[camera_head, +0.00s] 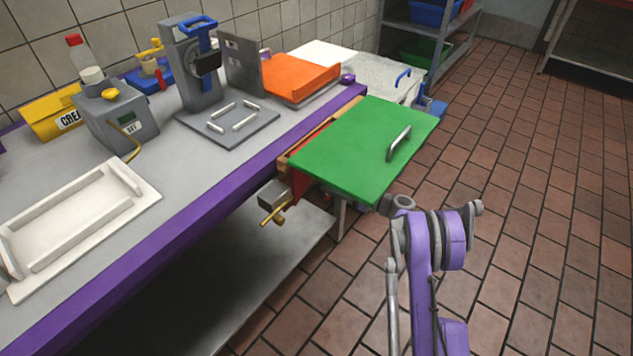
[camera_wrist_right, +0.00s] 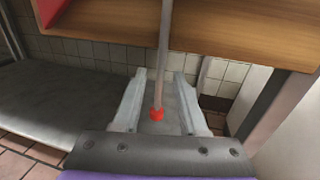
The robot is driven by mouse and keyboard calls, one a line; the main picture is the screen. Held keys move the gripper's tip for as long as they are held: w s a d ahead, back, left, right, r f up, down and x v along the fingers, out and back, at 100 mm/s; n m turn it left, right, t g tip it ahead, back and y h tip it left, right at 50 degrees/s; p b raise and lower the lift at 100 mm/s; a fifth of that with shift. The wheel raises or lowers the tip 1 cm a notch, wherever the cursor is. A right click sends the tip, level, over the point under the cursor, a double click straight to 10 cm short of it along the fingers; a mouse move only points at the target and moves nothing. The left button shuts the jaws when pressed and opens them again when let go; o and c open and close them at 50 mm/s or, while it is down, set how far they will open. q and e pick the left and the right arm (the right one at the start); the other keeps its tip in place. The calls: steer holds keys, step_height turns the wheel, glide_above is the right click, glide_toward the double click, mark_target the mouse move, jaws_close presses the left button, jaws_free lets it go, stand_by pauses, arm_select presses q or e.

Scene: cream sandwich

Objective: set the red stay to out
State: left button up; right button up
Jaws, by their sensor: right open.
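In the head view my right arm reaches in under the green panel (camera_head: 350,155), which hides the gripper and the rod. My left gripper is out of view.
A metal box with a brass tap (camera_head: 273,208) juts from the purple table edge (camera_head: 215,202). A lower shelf (camera_head: 260,265) lies under the table. A white tray (camera_head: 75,225), a grey press (camera_head: 190,75) and an orange board (camera_head: 300,78) stand on top. Tiled floor at right is clear.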

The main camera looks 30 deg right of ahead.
steer(key=x, duration=0.5)
steer(key=shift+b, duration=0.3)
jaws_close()
stand_by(1.1)
